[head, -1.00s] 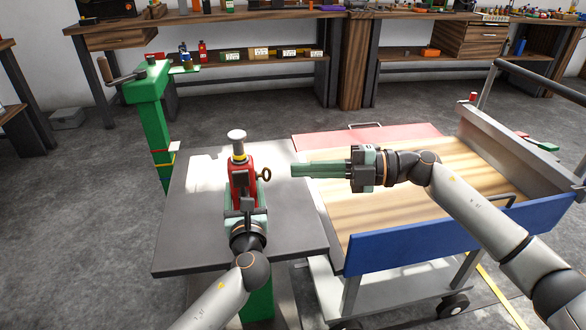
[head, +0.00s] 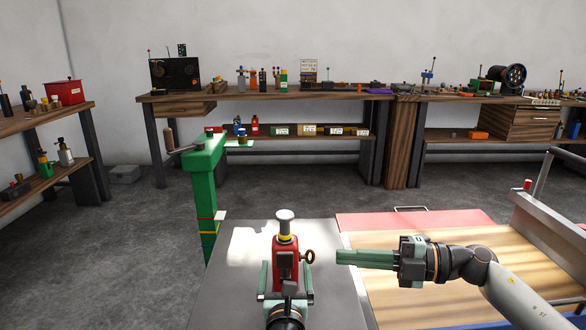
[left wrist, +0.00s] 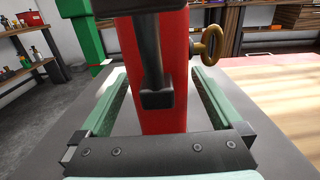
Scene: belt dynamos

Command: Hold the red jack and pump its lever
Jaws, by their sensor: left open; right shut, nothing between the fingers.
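The red jack (head: 286,258) stands upright on the grey table (head: 232,290), with a pale round cap and a yellow band on top. A brass ring-ended piece (head: 308,257) sticks out of its right side. In the left wrist view the jack's red body (left wrist: 177,100) rises between my left gripper's fingers, with a dark bar in front of it. My left gripper (left wrist: 160,105) is open around the jack, with gaps visible on both sides. My right gripper (head: 340,257) is shut and empty, pointing left, a little right of the brass piece and apart from it.
A green stand with a crank (head: 205,180) is behind the table on the left. A cart with a wooden bed (head: 400,310) is on the right. Workbenches (head: 270,95) with many small items line the back wall. Open floor lies to the left.

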